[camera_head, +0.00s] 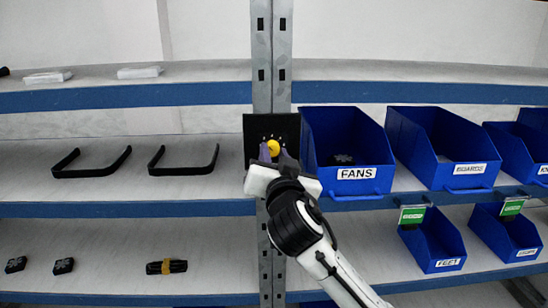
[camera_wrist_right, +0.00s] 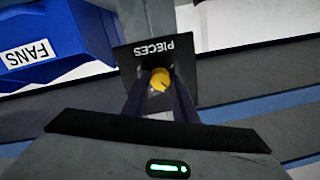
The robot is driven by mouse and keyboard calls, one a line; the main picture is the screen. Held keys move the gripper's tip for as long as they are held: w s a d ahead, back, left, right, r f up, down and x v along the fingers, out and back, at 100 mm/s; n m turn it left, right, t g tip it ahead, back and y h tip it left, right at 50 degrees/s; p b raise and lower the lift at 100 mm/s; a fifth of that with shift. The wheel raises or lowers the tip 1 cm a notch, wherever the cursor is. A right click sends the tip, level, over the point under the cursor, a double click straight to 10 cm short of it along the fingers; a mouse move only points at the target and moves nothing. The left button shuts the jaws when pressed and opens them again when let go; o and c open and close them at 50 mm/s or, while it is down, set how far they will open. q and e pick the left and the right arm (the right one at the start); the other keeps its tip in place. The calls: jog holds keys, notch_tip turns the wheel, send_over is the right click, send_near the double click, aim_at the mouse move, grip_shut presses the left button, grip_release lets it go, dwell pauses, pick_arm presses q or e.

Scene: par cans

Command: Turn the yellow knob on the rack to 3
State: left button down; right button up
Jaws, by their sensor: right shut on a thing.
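The yellow knob (camera_head: 273,147) sits on a black panel (camera_head: 255,128) fixed to the rack's upright post. In the right wrist view the knob (camera_wrist_right: 160,79) shows between my two fingers, and the panel (camera_wrist_right: 130,60) reads "PIECES", upside down. A dark pointer line shows on the knob, but the number it points at cannot be read. My right gripper (camera_head: 272,153) reaches up from below and is shut on the knob; its fingers (camera_wrist_right: 160,90) stand on either side of it. My left gripper is not in view.
A blue bin labelled FANS (camera_head: 345,140) stands just right of the panel, close to my gripper. Further blue bins (camera_head: 440,150) line the shelf to the right. Two black handles (camera_head: 185,170) lie on the shelf to the left. Below are small black parts (camera_head: 63,266).

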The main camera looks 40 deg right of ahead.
jog(key=m+b, duration=0.2)
jog(key=m, duration=0.1)
jog(key=shift+f+b, duration=0.3)
jog(key=shift+b, duration=0.05)
jog(key=shift+m+b, duration=0.75)
jog(key=shift+m, duration=0.35)
jog(key=shift+r+m+h+b, duration=0.15)
jog(key=shift+m+h+b, duration=0.25)
jog(key=shift+m, duration=0.7)
jog(key=o, duration=1)
jog(key=shift+r, duration=0.1)
jog(key=shift+o, duration=0.2)
